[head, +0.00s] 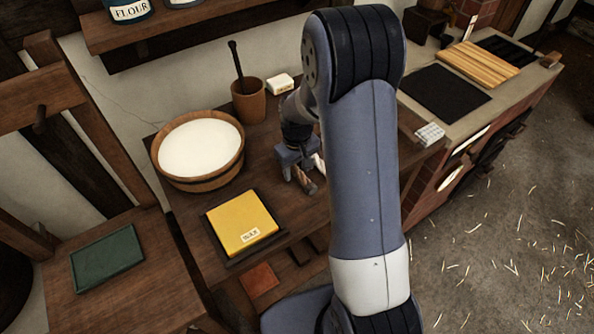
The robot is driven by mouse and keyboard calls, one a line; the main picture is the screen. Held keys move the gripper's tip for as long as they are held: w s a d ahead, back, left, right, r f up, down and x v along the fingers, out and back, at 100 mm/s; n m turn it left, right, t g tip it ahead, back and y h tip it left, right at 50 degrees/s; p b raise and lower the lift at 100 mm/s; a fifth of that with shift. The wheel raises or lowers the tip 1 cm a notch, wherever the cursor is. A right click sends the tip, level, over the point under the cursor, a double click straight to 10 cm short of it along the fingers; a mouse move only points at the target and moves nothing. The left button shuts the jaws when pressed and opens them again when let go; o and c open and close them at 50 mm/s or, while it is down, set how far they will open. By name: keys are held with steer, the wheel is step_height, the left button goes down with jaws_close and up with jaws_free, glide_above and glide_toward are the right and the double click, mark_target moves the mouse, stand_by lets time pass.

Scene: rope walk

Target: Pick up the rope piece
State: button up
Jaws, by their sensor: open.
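My gripper (302,178) is low over the wooden table, to the right of a wooden tub, and points down toward the tabletop. It is open. A small brown, elongated thing (305,182) shows right at its fingertips; it may be the rope piece, but it is too small and too covered to be sure. I cannot tell whether the fingers touch it. A small white thing (319,163) shows just to the right, partly hidden behind my arm. My arm hides the right part of this table.
The wooden tub (161,175) with white contents stands left of the gripper. A yellow block (238,222) lies in front. A brown cup (249,104) with a stick and a white block (281,84) stand behind.

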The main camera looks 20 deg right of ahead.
mark_target(297, 169)
steer(key=shift+c, duration=0.5)
jaws_close()
step_height(297, 169, up, 10)
steer(key=b, duration=0.1)
stand_by(0.4)
steer(key=c, duration=0.6)
jaws_free()
steer(key=shift+c, duration=1.4)
